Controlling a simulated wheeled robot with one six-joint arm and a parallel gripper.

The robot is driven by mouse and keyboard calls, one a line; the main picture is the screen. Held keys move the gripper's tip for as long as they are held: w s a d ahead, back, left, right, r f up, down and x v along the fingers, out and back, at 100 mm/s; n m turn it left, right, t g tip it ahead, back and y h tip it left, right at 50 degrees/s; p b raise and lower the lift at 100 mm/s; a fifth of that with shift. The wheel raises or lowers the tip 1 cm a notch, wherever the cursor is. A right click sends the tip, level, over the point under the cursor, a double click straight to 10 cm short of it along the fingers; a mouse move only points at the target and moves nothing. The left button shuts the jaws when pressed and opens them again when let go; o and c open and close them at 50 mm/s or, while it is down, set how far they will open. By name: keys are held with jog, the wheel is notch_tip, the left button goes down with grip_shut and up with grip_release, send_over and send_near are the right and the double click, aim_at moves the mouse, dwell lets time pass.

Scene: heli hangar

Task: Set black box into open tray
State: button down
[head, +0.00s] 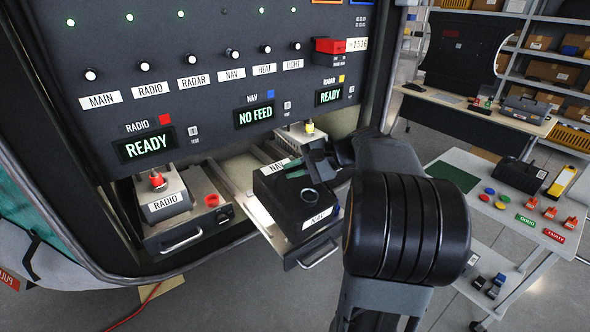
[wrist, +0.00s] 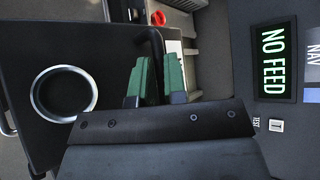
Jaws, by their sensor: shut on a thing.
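The black box (head: 292,192), with a NAV label on its front and a round ring on top, is at the open tray (head: 289,259) below the NO FEED display. It covers most of the tray's front part; I cannot tell whether its underside touches the tray floor. In the wrist view, the green fingertips of my gripper (wrist: 157,78) are close together at the edge of the black box (wrist: 105,52).
The RADIO unit (head: 166,199) and its drawer stand left of the tray. The control panel (head: 210,65) hangs close above. A white table (head: 500,205) with coloured discs, red parts and another black box is at right. A workbench (head: 475,112) and shelves stand behind.

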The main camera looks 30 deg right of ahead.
aim_at(275, 168)
jog(key=shift+w+a+f+p, duration=0.2)
jog(key=shift+w+f, duration=0.05)
jog(key=shift+w, duration=1.2)
jog(key=shift+w+a+f+p, duration=0.2)
jog(key=shift+w+f, duration=0.1)
jog(key=shift+w, duration=1.15)
jog(key=shift+w+a+f+p, duration=0.15)
jog(key=shift+w+a+f, duration=0.1)
jog(key=shift+w, duration=1.2)
jog(key=shift+f+b, duration=1.25)
jog(key=shift+f, duration=0.55)
jog(key=shift+s+d+f+b, duration=0.15)
jog(key=shift+s+b, duration=0.25)
jog(key=shift+s, duration=0.35)
jog(key=shift+r, duration=0.2)
jog(key=shift+f, duration=0.1)
jog(key=c, duration=1.1)
grip_release()
jog(key=shift+s+f, duration=0.1)
jog(key=shift+f, duration=0.05)
jog(key=b+v, duration=0.1)
jog(key=v, duration=1.3)
